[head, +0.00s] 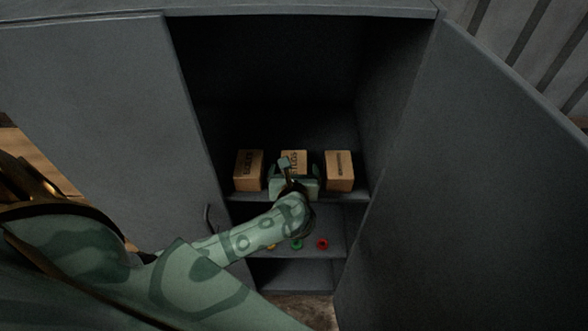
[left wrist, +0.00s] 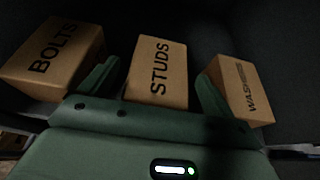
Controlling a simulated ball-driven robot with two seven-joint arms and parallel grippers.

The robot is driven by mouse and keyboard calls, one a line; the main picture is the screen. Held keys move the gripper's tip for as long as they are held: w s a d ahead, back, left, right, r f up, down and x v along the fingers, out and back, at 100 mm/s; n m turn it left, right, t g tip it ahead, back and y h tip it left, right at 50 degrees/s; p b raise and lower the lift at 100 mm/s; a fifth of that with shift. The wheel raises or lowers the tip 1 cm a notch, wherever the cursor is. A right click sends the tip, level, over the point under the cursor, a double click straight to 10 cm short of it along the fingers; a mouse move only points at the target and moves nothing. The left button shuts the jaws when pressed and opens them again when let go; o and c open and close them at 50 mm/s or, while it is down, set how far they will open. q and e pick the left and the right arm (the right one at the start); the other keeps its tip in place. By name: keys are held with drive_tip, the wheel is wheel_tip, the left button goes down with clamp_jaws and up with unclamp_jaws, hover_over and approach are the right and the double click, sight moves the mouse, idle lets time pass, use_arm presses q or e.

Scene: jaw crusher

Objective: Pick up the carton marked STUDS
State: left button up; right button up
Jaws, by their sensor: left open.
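The carton marked STUDS (left wrist: 160,68) is a brown box in the left wrist view. It stands between a carton marked BOLTS (left wrist: 52,58) and a carton whose label begins WASH (left wrist: 240,90). In the head view the STUDS carton (head: 294,157) is the middle one on the cabinet shelf, partly covered by my left gripper (head: 291,168). The left gripper is open; in the left wrist view its two fingers (left wrist: 157,88) stand to either side of the STUDS carton's lower part. I cannot tell whether they touch it. My right gripper is not in view.
The grey cabinet has its left door (head: 105,100) and right door (head: 470,190) open. The BOLTS carton (head: 248,170) and the WASH carton (head: 339,170) stand close on each side. A lower shelf (head: 335,240) holds small yellow, green and red pieces (head: 322,243).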

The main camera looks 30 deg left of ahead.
sight(298, 158)
use_arm(q)
drive_tip(key=x, duration=0.2)
drive_tip(key=shift+w+a+f, duration=0.25)
drive_tip(key=shift+r, duration=0.1)
drive_tip(key=c, duration=1.4)
drive_tip(key=shift+c, duration=0.2)
